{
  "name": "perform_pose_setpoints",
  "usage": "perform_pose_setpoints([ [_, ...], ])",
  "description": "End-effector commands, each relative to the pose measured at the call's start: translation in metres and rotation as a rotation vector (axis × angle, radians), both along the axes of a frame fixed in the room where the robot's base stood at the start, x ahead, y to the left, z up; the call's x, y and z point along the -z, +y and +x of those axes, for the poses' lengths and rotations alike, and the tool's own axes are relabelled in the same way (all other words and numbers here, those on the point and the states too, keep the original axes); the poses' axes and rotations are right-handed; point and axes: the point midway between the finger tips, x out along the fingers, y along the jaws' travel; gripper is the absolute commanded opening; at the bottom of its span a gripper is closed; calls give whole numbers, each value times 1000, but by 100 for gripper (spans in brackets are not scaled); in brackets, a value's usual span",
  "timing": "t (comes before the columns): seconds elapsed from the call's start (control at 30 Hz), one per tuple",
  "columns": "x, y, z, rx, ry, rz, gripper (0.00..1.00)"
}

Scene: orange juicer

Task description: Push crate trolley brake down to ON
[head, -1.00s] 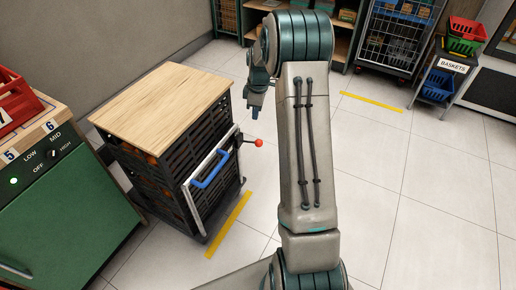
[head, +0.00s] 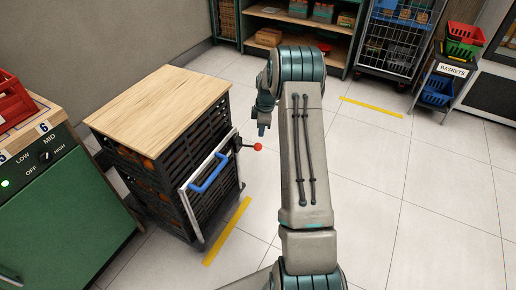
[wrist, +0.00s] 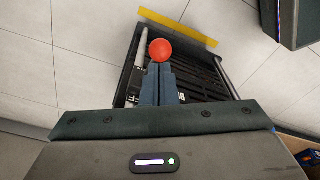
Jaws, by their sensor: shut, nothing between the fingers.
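The crate trolley (head: 160,170) stands left of my arm in the head view, a stack of dark crates under a pale wooden top. Its brake lever ends in a red ball knob (head: 258,147) that sticks out to the right of the trolley's corner. A blue handle (head: 208,174) sits on its front frame. My gripper (head: 262,130) is shut and empty, just above the knob and pointing down. In the wrist view the fingertips (wrist: 158,70) overlap the lower edge of the red knob (wrist: 160,50); whether they touch it I cannot tell.
A green juicer cabinet (head: 65,215) with a dial stands at the left. A yellow floor strip (head: 227,231) lies in front of the trolley. Shelves and a basket stand (head: 450,75) are at the back. The floor at right is clear.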

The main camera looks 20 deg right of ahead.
Motion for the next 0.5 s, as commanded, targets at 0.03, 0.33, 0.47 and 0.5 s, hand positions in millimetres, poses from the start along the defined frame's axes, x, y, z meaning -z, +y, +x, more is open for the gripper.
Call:
perform_pose_setpoints([
  [0.03, 8, 1, 0, 0, 2, 1, 0],
  [0.33, 46, 5, 2, -1, 1, 0, 0],
  [0.47, 57, 6, 2, -1, 1, 0, 0],
  [0.5, 59, 6, 2, -1, 1, 0, 0],
])
